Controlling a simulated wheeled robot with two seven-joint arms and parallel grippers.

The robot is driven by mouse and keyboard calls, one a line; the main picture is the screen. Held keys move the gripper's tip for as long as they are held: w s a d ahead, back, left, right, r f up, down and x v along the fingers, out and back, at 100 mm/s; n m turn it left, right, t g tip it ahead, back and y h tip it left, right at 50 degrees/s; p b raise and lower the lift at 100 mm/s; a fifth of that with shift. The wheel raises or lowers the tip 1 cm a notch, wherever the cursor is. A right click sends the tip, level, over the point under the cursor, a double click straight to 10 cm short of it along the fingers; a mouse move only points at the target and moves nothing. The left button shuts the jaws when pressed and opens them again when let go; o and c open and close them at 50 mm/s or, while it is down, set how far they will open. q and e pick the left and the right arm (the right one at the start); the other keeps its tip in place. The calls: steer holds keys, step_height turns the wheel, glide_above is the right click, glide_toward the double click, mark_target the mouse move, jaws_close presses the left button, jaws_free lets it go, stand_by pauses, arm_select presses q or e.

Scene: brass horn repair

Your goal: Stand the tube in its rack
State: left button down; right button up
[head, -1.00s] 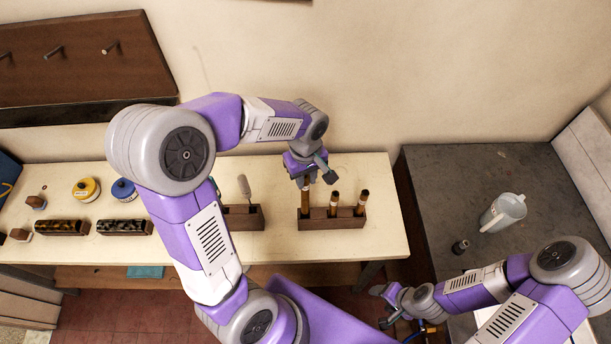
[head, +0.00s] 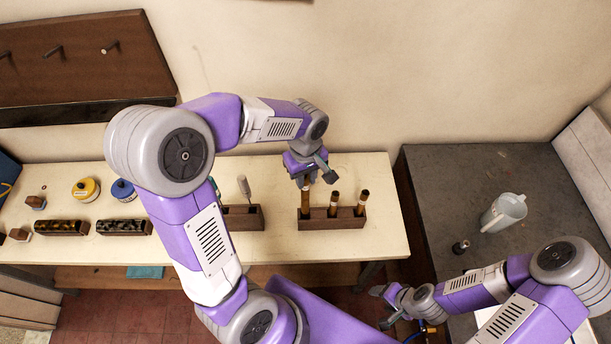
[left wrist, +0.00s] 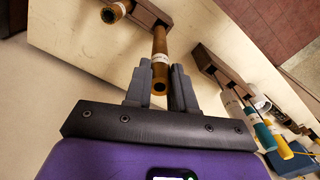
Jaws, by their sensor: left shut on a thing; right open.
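My left gripper (head: 316,174) is above the left end of the tube rack (head: 335,222), a dark wooden block on the bench. It is shut on a brown tube (head: 306,203) with a pale band. In the left wrist view the tube (left wrist: 160,45) sits between the fingers (left wrist: 160,80), its open end towards the camera. Its far end meets the left end of the rack (left wrist: 148,12); I cannot tell whether it is seated in a hole. Two similar tubes (head: 333,204) (head: 363,202) stand in the rack. My right gripper (head: 381,304) is open and low at the right.
A second wooden rack (head: 245,217) with a tool stands left of the tube rack. Yellow (head: 86,190) and blue (head: 122,190) pots are further left. A pale jug (head: 503,212) and a small dark object (head: 461,247) are on the grey table. The bench right of the rack is clear.

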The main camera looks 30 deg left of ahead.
arm_select(q)
steer(key=shift+f+b, duration=4.1)
steer(key=shift+f, duration=0.7)
steer(key=c, duration=0.9)
jaws_free()
steer(key=shift+o, duration=0.2)
step_height(320, 180, up, 8)
steer(key=p, duration=0.1)
glide_above(305, 195)
steer(key=shift+w+a+f, duration=0.2)
steer(key=shift+w, duration=0.25)
